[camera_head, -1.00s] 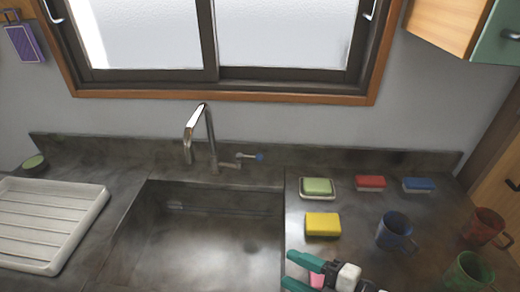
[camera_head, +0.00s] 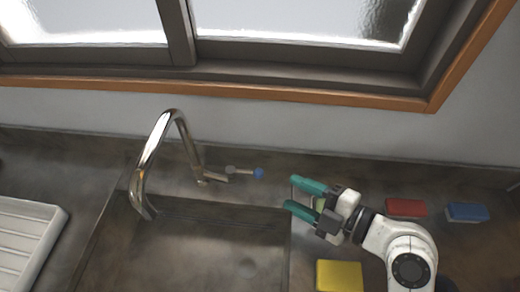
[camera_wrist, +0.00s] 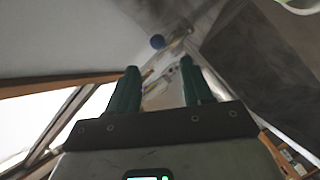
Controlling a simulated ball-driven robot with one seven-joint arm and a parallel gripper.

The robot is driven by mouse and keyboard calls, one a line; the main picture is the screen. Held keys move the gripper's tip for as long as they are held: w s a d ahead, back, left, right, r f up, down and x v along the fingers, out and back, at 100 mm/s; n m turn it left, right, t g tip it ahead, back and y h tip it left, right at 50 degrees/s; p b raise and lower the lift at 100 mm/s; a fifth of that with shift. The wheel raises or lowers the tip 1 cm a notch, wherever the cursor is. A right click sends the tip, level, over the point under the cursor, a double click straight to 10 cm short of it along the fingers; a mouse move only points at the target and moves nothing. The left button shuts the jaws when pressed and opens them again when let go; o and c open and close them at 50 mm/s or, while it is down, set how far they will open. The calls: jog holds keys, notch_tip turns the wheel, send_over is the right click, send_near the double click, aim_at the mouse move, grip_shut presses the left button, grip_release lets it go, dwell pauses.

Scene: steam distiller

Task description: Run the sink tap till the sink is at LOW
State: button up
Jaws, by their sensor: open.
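The chrome sink tap (camera_head: 150,160) stands behind the sink, with a short side lever (camera_head: 232,172) that ends in a blue knob (camera_head: 259,173). No water shows at the spout. The dark sink basin (camera_head: 200,250) lies below, its floor partly in view; no LOW mark can be made out. My gripper (camera_head: 291,194), with green fingers, is open and empty, just right of the blue knob and apart from it. In the wrist view the blue knob (camera_wrist: 157,41) shows ahead, beyond the gap between the fingertips (camera_wrist: 159,66).
A white drying rack (camera_head: 30,240) is at the left. A yellow sponge (camera_head: 340,276), a red block (camera_head: 406,207) and a blue block (camera_head: 467,212) lie right of the sink. The window frame (camera_head: 220,92) and wall rise behind the tap.

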aim_at(258, 174)
jog(key=p+x, duration=0.3)
jog(key=x, duration=0.8)
jog(key=shift+w+d, duration=0.1)
jog(key=shift+w, duration=0.1)
grip_shut()
